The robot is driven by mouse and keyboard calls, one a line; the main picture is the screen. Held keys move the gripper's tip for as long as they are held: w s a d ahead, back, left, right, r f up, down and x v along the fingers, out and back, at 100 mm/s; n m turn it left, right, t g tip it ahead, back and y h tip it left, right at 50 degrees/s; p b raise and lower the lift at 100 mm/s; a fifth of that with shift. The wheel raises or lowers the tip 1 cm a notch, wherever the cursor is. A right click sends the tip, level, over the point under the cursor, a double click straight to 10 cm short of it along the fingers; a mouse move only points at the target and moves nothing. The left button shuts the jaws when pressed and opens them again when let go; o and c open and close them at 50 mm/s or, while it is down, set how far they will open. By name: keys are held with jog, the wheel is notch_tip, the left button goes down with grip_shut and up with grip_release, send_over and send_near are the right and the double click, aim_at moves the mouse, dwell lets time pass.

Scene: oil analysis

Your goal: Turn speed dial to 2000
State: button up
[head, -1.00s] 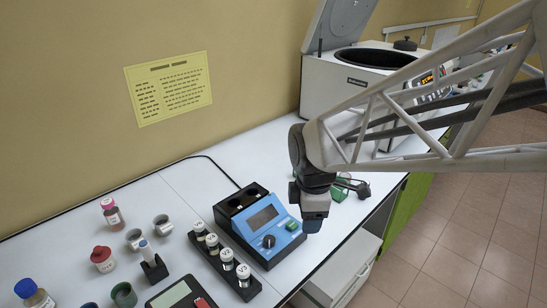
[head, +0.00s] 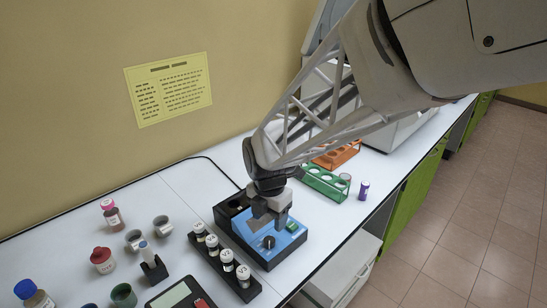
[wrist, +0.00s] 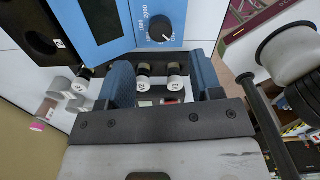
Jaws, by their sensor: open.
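The blue device (head: 288,246) stands on the white bench, with a dark screen that shows in the wrist view (wrist: 101,18). Its black round speed dial (head: 269,242) is on the front part of the blue panel. In the wrist view the dial (wrist: 160,27) has number marks around it; its exact setting is too small to read surely. My gripper (head: 265,222) is over the device, close to the dial. In the wrist view its two blue-padded fingers (wrist: 163,78) are apart with nothing gripped, and the dial lies beyond the fingertips.
A black rack (head: 225,264) of white-capped vials stands just left of the device. A green rack (head: 325,183) and an orange rack (head: 338,155) are behind to the right, with a purple-capped vial (head: 363,190). Bottles and cups crowd the left bench.

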aim_at(270, 239)
jog(key=shift+f, duration=0.1)
jog(key=shift+f, duration=3.8)
jog(key=c, duration=0.9)
